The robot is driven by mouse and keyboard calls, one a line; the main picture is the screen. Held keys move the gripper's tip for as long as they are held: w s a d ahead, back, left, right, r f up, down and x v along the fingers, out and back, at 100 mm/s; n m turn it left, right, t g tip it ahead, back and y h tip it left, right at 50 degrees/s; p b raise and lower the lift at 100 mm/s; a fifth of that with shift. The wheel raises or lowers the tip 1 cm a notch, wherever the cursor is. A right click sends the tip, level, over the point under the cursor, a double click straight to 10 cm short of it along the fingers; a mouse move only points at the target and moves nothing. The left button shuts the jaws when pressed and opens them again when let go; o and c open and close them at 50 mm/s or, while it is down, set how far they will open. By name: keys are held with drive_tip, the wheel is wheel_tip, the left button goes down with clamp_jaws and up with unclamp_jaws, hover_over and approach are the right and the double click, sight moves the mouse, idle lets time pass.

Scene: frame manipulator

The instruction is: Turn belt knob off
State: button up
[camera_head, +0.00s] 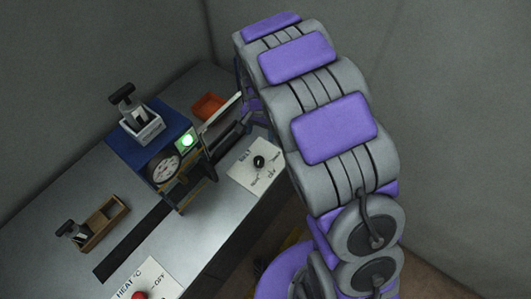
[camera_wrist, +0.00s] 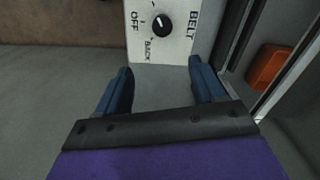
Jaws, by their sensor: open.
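The belt knob (camera_head: 259,162) is a small round black knob on a white panel (camera_head: 242,176) at the bench's right edge. In the wrist view the knob (camera_wrist: 162,27) sits near the top, with "OFF" to its left, "BACK" below it and "BELT" along the panel's right side. A light mark shows on the knob, but its exact setting is too small to tell. My gripper (camera_wrist: 160,68) is open and empty, its two blue fingers spread, pointing toward the panel's lower edge. The knob lies beyond the fingertips, between their lines, apart from them. In the head view my arm mostly hides the gripper.
A blue machine (camera_head: 150,147) with a dial and green light stands left of the panel. A wooden box (camera_head: 105,222) and a red knob (camera_head: 139,295) are at lower left.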

hover_over(255, 158)
wheel_tip(255, 158, down, 6)
drive_tip(key=r, duration=0.1)
drive_tip(key=d+f, duration=0.1)
drive_tip(key=f, duration=0.1)
drive_tip(key=d+f, duration=0.1)
drive_tip(key=f, duration=0.2)
drive_tip(key=d+f+b, duration=0.1)
drive_tip(key=f, duration=0.2)
drive_tip(key=shift+s+d, duration=0.15)
drive_tip(key=a+f, duration=0.3)
drive_tip(key=shift+f, duration=0.2)
drive_tip(key=shift+d+r, duration=0.1)
drive_tip(key=shift+d, duration=0.85)
drive_tip(key=shift+c, duration=0.3)
drive_tip(key=shift+d, duration=0.25)
drive_tip(key=shift+c, duration=1.5)
drive_tip(key=shift+a, duration=0.7)
drive_tip(key=c, duration=0.5)
drive_tip(key=shift+d, duration=0.15)
drive_tip(key=shift+c, duration=1)
